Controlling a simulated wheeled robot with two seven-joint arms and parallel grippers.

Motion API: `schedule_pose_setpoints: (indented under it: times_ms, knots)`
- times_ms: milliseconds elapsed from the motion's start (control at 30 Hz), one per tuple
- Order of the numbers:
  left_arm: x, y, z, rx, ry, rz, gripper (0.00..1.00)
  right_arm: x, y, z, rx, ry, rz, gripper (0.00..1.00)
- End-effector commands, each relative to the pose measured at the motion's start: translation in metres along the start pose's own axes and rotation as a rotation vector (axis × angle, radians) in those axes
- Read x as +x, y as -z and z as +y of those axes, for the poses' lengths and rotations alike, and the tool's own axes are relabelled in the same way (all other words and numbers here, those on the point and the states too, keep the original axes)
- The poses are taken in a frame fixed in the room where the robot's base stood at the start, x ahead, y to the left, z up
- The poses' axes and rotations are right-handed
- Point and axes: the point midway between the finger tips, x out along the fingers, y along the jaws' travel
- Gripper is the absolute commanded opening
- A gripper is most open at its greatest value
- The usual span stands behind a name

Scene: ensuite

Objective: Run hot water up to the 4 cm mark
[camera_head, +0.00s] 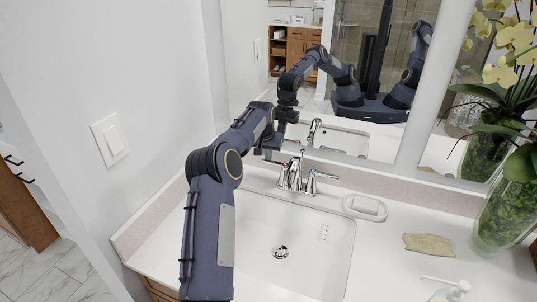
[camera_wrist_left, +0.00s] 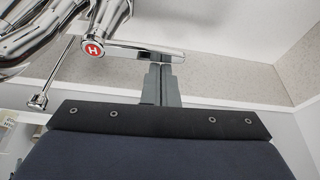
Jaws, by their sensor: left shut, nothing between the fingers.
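The chrome faucet (camera_head: 295,174) stands behind the white basin (camera_head: 322,262). In the left wrist view its hot handle has a red H cap (camera_wrist_left: 94,48) and a lever (camera_wrist_left: 148,51) pointing right. My left gripper (camera_head: 267,156) is at the left of the faucet, shut and empty. Its fingertips (camera_wrist_left: 162,72) appear close to the lever; I cannot tell whether they touch it. A column of small depth marks (camera_head: 323,232) is on the basin's right wall. The drain (camera_head: 280,252) is visible, and no water shows in the basin. My right gripper is not in view.
A white soap dish (camera_head: 365,206), a flat stone (camera_head: 428,244), a soap pump (camera_head: 447,290) and a glass vase (camera_head: 503,205) with orchids stand on the right counter. The mirror (camera_head: 365,75) is close behind the faucet. A wall with a switch (camera_head: 111,139) is at left.

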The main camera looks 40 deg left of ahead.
Motion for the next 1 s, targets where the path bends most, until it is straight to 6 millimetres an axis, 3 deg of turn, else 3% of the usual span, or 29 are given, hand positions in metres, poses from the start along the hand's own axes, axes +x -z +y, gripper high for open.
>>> schedule_pose_setpoints:
  times_ms: [533,1000]
  knots:
    - [-0.002,-0.008,-0.001,-0.11,0.042,-0.001,0.0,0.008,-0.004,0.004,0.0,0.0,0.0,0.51]
    - [-0.009,-0.028,0.001,-0.398,0.147,0.0,0.0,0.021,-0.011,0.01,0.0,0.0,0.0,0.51]
